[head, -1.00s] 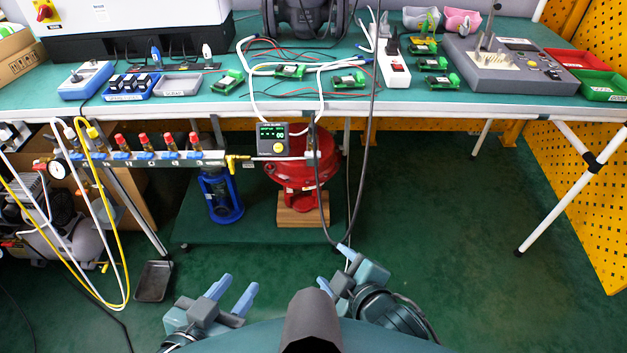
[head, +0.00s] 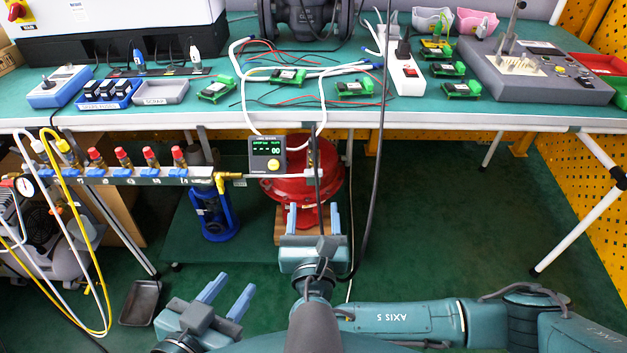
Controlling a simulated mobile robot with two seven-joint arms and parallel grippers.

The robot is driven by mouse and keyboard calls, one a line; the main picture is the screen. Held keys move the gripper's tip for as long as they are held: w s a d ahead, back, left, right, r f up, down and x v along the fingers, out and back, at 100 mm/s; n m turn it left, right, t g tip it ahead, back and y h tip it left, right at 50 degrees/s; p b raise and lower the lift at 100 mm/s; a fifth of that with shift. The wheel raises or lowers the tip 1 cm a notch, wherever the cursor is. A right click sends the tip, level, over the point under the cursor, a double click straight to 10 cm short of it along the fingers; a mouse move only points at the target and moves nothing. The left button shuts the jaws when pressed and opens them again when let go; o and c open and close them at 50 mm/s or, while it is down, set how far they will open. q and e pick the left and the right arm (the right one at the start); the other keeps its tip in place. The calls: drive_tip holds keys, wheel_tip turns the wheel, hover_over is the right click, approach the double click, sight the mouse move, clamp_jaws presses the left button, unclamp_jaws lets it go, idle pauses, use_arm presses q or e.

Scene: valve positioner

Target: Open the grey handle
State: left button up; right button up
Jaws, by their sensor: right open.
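A grey manifold bar (head: 125,178) with several red-capped valves (head: 150,153) hangs under the bench's front edge. A yellow fitting (head: 222,180) sits at its right end. A black display box with a yellow knob (head: 266,157) stands beside a dark upright part (head: 312,156) in front of a round red actuator (head: 330,178). I cannot tell for certain which part is the grey handle. My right gripper (head: 314,214) is open, its fingers pointing forward, in front of the actuator's lower part and seemingly empty. My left gripper (head: 231,287) is open and empty above the floor, lower left.
The green bench (head: 210,115) carries small circuit boards, trays and a grey test unit (head: 535,75). A black cable (head: 376,180) hangs down beside my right gripper. A blue filter (head: 215,215) stands under the bench. A dark tray (head: 140,302) lies on the floor. Floor at right is clear.

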sight(313, 175)
use_arm(q)
drive_tip(key=shift+w+d+f+m+g+b, duration=0.1)
drive_tip(key=shift+d+f+m+g+b, duration=0.1)
drive_tip(key=shift+f+b, duration=0.3)
drive_tip(key=shift+w+d+f+m+g+b, duration=0.1)
drive_tip(key=shift+d+f+m+b, duration=0.15)
drive_tip(key=shift+f, duration=0.4)
use_arm(e)
drive_tip(key=w, duration=0.9)
drive_tip(key=shift+w, duration=0.15)
drive_tip(key=shift+c, duration=0.4)
